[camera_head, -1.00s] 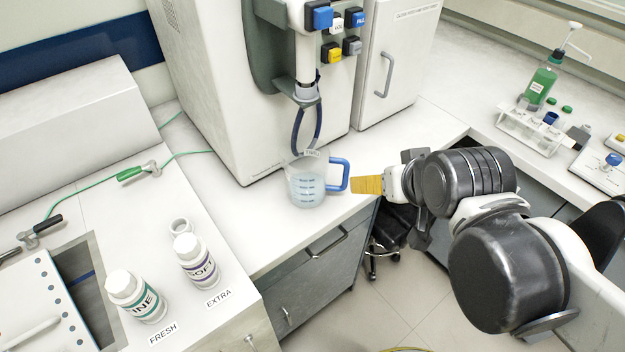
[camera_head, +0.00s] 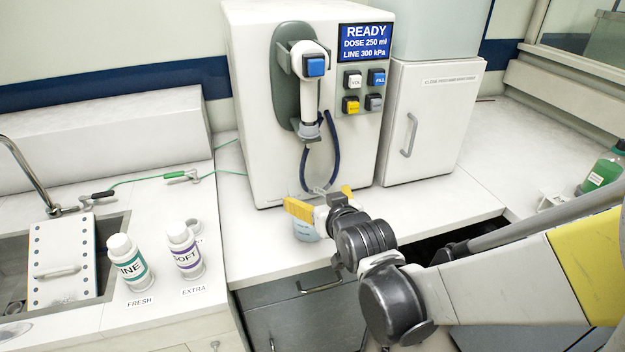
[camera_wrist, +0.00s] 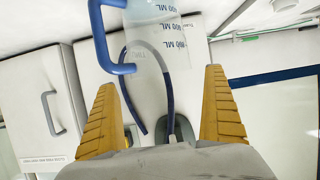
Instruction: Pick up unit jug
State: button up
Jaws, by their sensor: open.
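The jug (camera_head: 305,233) stands on the white counter in front of the dispenser. It is clear, with blue-tinted contents low in it, and my gripper hides most of it in the head view. In the wrist view the jug's clear, marked body (camera_wrist: 158,12) is at the top edge, partly cut off, with its blue handle (camera_wrist: 103,38) to the left. My gripper (camera_head: 318,200) is open, its yellow fingers spread at the jug's upper part. In the wrist view the gripper (camera_wrist: 160,80) has nothing clamped, and the jug appears beyond the fingertips. Contact cannot be told.
The white dispenser (camera_head: 250,100) stands behind the jug, with a dark blue hose (camera_head: 331,140) hanging close to my gripper. A white cabinet (camera_head: 440,125) is at its right. Two labelled bottles, FRESH (camera_head: 126,262) and EXTRA (camera_head: 184,250), stand left. Counter right of the jug is clear.

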aim_at(311, 191)
jog(key=b+x, duration=0.2)
jog(key=x, duration=0.3)
jog(key=shift+w+a, duration=0.1)
jog(key=c, duration=1.2)
jog(key=shift+o, duration=0.2)
